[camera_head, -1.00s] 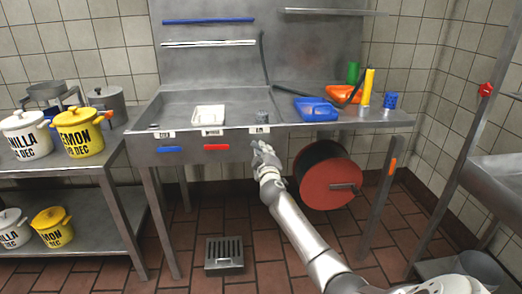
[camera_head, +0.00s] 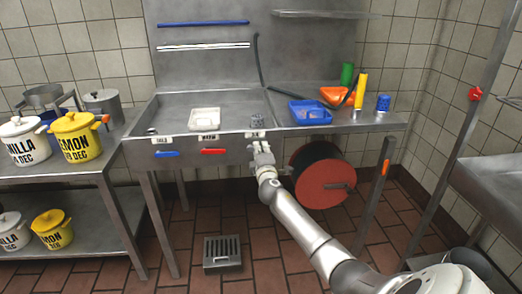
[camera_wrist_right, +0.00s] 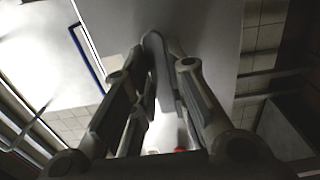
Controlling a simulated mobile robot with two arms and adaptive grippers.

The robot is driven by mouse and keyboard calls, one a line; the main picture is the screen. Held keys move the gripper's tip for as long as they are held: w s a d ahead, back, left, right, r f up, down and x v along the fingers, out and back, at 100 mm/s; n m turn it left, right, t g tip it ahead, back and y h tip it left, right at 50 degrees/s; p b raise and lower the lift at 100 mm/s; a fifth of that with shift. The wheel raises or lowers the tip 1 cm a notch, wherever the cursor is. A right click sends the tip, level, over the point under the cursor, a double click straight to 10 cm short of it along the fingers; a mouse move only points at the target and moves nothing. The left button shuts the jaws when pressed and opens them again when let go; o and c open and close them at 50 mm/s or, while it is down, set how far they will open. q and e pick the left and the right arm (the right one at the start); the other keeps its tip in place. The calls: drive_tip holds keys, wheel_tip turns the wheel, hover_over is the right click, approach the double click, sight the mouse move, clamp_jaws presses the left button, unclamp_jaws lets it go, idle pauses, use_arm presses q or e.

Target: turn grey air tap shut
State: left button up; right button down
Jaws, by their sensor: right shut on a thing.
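My right gripper (camera_head: 262,153) is at the front panel of the steel sink (camera_head: 160,103), just under the rightmost white label. It is shut on the grey air tap, which is mostly hidden behind it in the head view. In the right wrist view, a grey lever (camera_wrist_right: 156,50) with a rounded end lies between the two fingers. How far the tap is turned cannot be told. The blue tap lever (camera_head: 166,154) and the red tap lever (camera_head: 213,151) lie roughly level along the panel to the left. My left gripper is not in view.
A red hose reel (camera_head: 322,180) hangs under the sink, close to the right of my arm. A white tray (camera_head: 205,119) and a blue scoop (camera_head: 308,112) are in and beside the basin. A shelf with labelled pots (camera_head: 77,138) stands left. The floor has a drain grate (camera_head: 222,252).

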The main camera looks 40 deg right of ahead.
idle(0.4)
drive_tip(key=c, duration=1.4)
unclamp_jaws()
drive_tip(key=v, duration=1.2)
